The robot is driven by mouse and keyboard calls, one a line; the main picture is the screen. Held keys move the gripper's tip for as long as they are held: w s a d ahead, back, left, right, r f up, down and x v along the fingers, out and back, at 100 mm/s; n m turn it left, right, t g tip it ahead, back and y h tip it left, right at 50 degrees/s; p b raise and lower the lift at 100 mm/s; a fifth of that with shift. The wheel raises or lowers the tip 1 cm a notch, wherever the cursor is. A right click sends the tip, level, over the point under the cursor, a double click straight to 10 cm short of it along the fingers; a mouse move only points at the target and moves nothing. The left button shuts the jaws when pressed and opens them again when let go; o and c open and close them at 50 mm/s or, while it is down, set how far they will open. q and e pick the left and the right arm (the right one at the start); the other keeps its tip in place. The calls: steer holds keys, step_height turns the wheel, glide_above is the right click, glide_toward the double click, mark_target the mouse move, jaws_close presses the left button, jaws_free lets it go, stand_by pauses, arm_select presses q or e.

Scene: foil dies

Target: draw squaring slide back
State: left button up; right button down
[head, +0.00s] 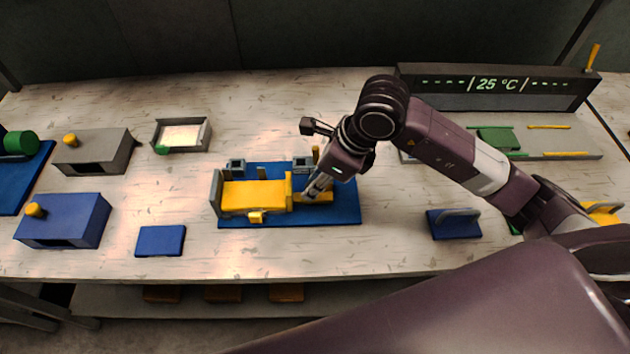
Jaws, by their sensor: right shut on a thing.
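The squaring slide seems to be the yellow piece (326,196) on the right part of a blue base plate (345,213) in the middle of the table. My right gripper (314,191) is shut on it, reaching down from the right; its fingers hide part of the piece. Left of it on the same base lies a larger yellow block (254,195), between a grey upright plate (216,191) on its left and a yellow upright plate (289,189) on its right. My left gripper does not show.
Two grey blocks (237,166) stand at the base's back edge. A blue box (65,221), a grey box (94,152), a small tray (196,135) and a blue slab (160,241) lie left. A handled blue block (453,225) stands right. A display unit (497,88) reads 25 °C.

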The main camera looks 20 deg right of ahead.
steer(key=shift+d, duration=0.1)
steer(key=shift+d+f+b, duration=0.1)
steer(key=shift+d+b, duration=0.15)
steer(key=shift+b, duration=0.1)
steer(key=shift+s+d+b, duration=0.3)
steer(key=shift+d+b, duration=0.3)
steer(key=shift+d, duration=0.35)
steer(key=shift+s+d, duration=0.1)
steer(key=shift+d, duration=0.25)
